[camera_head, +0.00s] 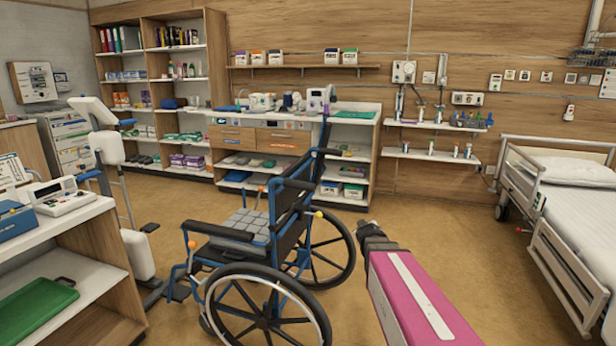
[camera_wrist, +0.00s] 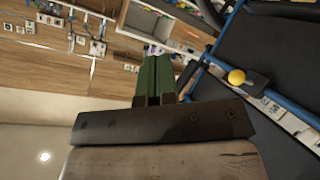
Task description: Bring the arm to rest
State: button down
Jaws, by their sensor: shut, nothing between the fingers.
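My gripper (camera_wrist: 157,62) shows in the wrist view with its two green fingers together and nothing between them. My arm (camera_head: 412,298) reaches in from the lower right of the head view, pink with a pale strip and a dark far end. In that view its dark end is just right of the wheelchair's wheels; the fingers cannot be made out there. The wheelchair (camera_head: 254,222), with a blue frame and a grey cushion, stands in the middle. In the wrist view its blue frame and yellow knob (camera_wrist: 236,77) are to the right of the fingers.
A bed (camera_head: 575,200) stands at the right, with open floor (camera_head: 450,235) between it and the wheelchair. A counter with a green tray (camera_head: 35,305) is at the lower left. Shelves (camera_head: 170,80) and a drawer unit (camera_head: 260,138) with supplies line the back wall.

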jog(key=s+a+f+m+g, duration=0.1)
jog(key=s+f+g, duration=0.3)
jog(key=s, duration=0.4)
jog(key=s+a+f+m+g+y, duration=0.1)
jog(key=s+f+g, duration=0.3)
jog(key=s, duration=0.4)
jog(key=s+a+f+m+g, duration=0.1)
jog(key=s+f+m+g, duration=0.2)
jog(key=s+f+g, duration=0.2)
jog(key=s, duration=0.3)
jog(key=shift+a+f+y, duration=0.2)
jog(key=shift+f+y, duration=0.1)
jog(key=shift+y, duration=0.1)
jog(key=shift+w, duration=0.1)
